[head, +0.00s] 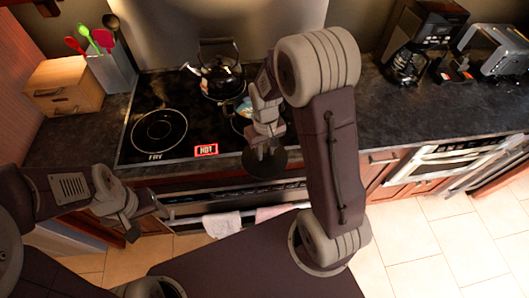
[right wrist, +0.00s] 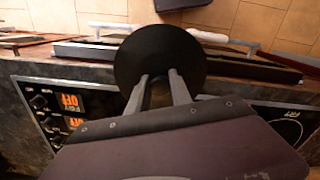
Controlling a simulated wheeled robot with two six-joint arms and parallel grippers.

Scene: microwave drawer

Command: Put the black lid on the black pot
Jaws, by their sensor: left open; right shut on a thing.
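The black lid (head: 265,163) is a dark round disc hanging from my right gripper (head: 266,142) in front of the stove's front edge. In the right wrist view the lid (right wrist: 160,52) lies just past the fingertips of my right gripper (right wrist: 160,82), which is shut on its handle; the handle is mostly hidden. A dark pot (head: 238,116) with blue and pale contents shows on the stove behind my right gripper, which hides much of it. The lid is apart from it, nearer to me. My left gripper (head: 152,208) is open and empty at the lower left.
A black kettle (head: 221,79) stands on the stove behind the pot. The left burner (head: 158,131) is bare, beside a lit red HOT sign (head: 206,150). Towels (head: 222,224) hang on the oven handle.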

